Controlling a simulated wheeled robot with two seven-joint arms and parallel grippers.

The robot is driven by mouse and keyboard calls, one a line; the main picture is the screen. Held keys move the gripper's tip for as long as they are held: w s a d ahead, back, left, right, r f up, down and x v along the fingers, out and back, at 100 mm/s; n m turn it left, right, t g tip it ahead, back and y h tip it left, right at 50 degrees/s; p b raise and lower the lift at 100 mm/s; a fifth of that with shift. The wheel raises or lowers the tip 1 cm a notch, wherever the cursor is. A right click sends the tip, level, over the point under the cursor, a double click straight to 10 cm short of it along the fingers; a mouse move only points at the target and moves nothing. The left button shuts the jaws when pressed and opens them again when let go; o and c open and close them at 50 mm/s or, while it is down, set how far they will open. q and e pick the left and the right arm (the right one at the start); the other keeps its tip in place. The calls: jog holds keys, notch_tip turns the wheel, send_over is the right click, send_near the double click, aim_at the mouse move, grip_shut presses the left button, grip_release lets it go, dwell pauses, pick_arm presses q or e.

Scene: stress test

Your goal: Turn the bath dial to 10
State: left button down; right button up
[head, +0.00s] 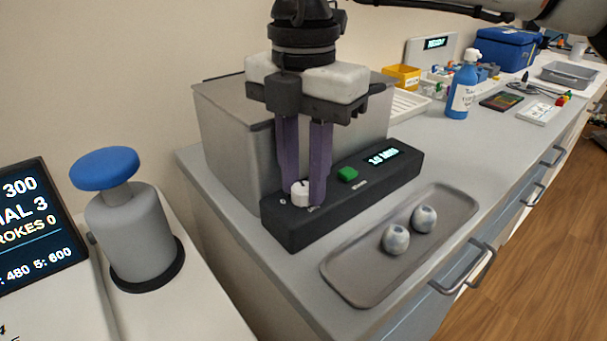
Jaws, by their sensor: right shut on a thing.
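The bath (225,110) is a grey metal box with a black control panel (300,232) along its front. A white dial (300,191) sits at the left end of the panel. My right gripper (304,197) points down with its purple fingers on either side of the dial, shut on it. The fingers hide part of the dial and most of its markings. A green button (347,174) and a lit display (383,157) are further right on the panel; the display's text is too small to read surely. My left gripper is not in view.
A grey tray (352,284) with two round pale objects (396,239) lies in front of the panel. A grey cylinder with a blue top (105,168) and a dark screen (35,230) stand at left. A blue bottle (463,92) and a yellow bin (402,76) stand behind right.

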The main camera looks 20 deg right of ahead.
aim_at(304, 186)
jog(key=shift+w+d+r, duration=0.1)
jog(key=o, duration=0.8)
notch_tip(304, 186, up, 10)
jog(key=p, duration=0.2)
jog(key=shift+r, duration=0.15)
